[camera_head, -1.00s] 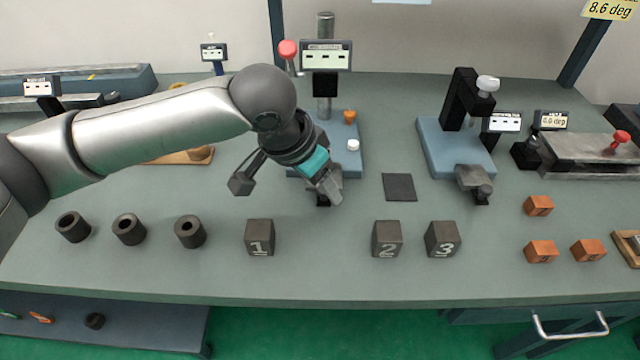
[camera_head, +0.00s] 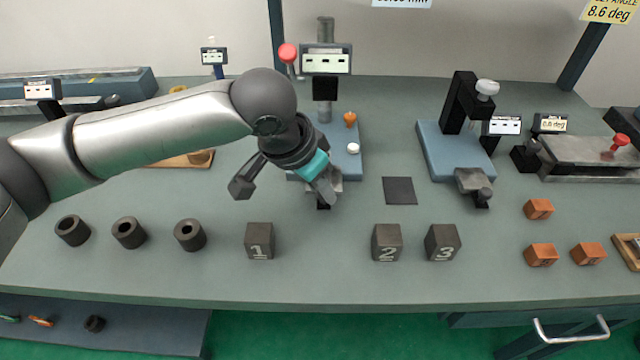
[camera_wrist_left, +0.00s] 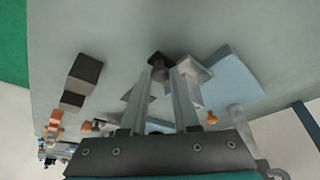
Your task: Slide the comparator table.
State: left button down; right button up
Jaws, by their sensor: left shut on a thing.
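The comparator is the centre stand with a blue base (camera_head: 352,165), a grey column and a lit display (camera_head: 326,59). Its small grey table (camera_head: 336,186) sits at the front of the base, mostly hidden behind my left gripper in the head view. My left gripper (camera_head: 325,194) reaches down there from the left. In the wrist view its fingers (camera_wrist_left: 166,76) are closed around the dark knob (camera_wrist_left: 160,60) at the table's front, beside the grey table plate (camera_wrist_left: 194,68) and the blue base (camera_wrist_left: 235,75). My right gripper is not in view.
Dark blocks numbered 1 (camera_head: 259,241), 2 (camera_head: 386,243) and 3 (camera_head: 442,243) stand in front. A flat dark pad (camera_head: 399,190) lies right of the comparator. A second blue-based stand (camera_head: 450,150) is further right. Black hollow cylinders (camera_head: 129,232) stand at left.

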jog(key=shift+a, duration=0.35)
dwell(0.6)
